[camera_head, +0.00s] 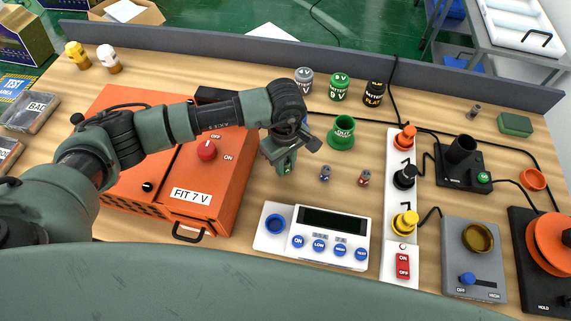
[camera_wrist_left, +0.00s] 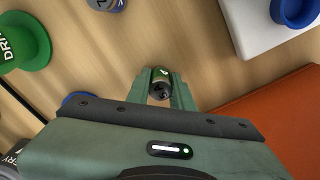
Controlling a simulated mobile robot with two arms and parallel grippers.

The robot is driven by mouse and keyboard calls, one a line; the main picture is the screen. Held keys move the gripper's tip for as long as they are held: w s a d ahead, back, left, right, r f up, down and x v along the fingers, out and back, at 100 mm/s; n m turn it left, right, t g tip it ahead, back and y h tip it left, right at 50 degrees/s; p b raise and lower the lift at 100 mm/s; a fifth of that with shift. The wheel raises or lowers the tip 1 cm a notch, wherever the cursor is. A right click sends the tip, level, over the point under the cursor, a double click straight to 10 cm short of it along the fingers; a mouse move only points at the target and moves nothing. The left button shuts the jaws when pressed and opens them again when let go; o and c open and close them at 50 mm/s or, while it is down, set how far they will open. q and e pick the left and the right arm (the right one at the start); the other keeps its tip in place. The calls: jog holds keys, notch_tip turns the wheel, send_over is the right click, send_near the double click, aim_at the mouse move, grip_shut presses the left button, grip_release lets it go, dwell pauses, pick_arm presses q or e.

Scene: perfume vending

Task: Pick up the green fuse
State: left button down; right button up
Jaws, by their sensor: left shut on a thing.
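The green fuse (camera_wrist_left: 160,82) is a small cylinder with a green band and a dark grey end, seen end-on in the left wrist view between my fingertips. My left gripper (camera_head: 285,164) is shut on it, over the table right of the orange box. The wrist view shows both fingers (camera_wrist_left: 160,90) touching the fuse's sides. In the head view the fuse is mostly hidden by the fingers. I cannot tell whether it is clear of the table. My right gripper is not in view.
A blue-banded fuse (camera_head: 325,173) and a red-banded fuse (camera_head: 364,178) stand to the right. A green cup (camera_head: 342,133) and several battery cans (camera_head: 339,87) are behind. The orange box (camera_head: 181,206) stands left, and a white meter (camera_head: 318,256) in front.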

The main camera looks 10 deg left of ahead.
pick_arm(q)
jog(key=shift+r, duration=0.5)
notch_tip(320, 180, up, 19)
jog(key=b, duration=0.5)
